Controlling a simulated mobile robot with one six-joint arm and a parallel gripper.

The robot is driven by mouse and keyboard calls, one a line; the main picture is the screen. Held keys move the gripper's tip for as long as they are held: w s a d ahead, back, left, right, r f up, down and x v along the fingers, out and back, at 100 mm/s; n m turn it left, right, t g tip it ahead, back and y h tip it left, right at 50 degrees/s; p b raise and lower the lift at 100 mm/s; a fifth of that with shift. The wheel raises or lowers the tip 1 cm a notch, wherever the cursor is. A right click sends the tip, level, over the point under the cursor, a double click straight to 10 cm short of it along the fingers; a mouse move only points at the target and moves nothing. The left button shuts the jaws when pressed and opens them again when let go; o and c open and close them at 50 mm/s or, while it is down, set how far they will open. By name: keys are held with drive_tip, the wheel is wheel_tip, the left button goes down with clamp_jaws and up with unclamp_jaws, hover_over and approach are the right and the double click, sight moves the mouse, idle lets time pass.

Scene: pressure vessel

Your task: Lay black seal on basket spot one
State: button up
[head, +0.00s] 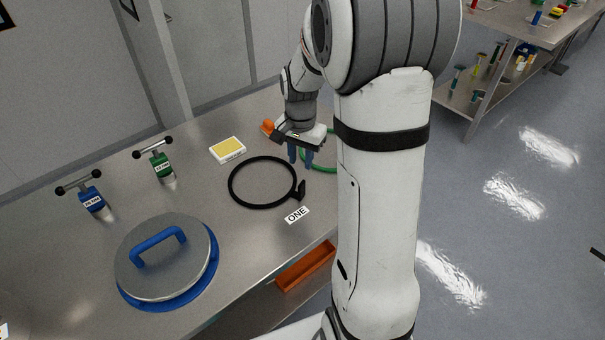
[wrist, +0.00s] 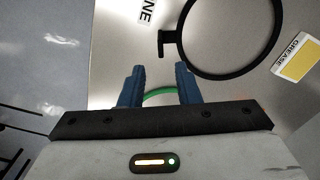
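The black seal (head: 232,195) is a ring with an upright tab, lying flat on the steel table beside the white label ONE (head: 296,215). In the wrist view the seal (wrist: 222,77) is ahead and to the right, its tab pointing left, with the label (wrist: 146,12) partly cut off. My gripper (head: 301,162) is above the table just beyond the seal, over the green ring (head: 318,169). In the wrist view its blue fingers (wrist: 159,72) are apart with nothing held, and part of the green ring (wrist: 158,95) shows between them. My arm hides part of that ring.
A round lid with a blue handle (head: 158,243), blue clamp (head: 92,199) and green clamp (head: 162,166) stand left on the table. The grease box (head: 228,149) lies behind the seal. An orange bin (head: 305,266) sits below the table's front edge.

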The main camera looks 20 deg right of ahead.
drive_tip(key=s+a+r+n+t, duration=0.1)
drive_tip(key=s+a+r+n, duration=0.1)
drive_tip(key=s, duration=0.4)
drive_tip(key=s+a+r+n+t, duration=0.1)
drive_tip(key=s+a+r+n, duration=0.1)
drive_tip(key=s+r+n, duration=0.2)
drive_tip(key=s+a+r+n, duration=0.2)
drive_tip(key=s+r+n, duration=0.1)
drive_tip(key=s, duration=0.6)
drive_tip(key=shift+s+a+r+n+t, duration=0.15)
drive_tip(key=shift+a+r+n+t, duration=0.15)
drive_tip(key=shift+a+r+t, duration=0.15)
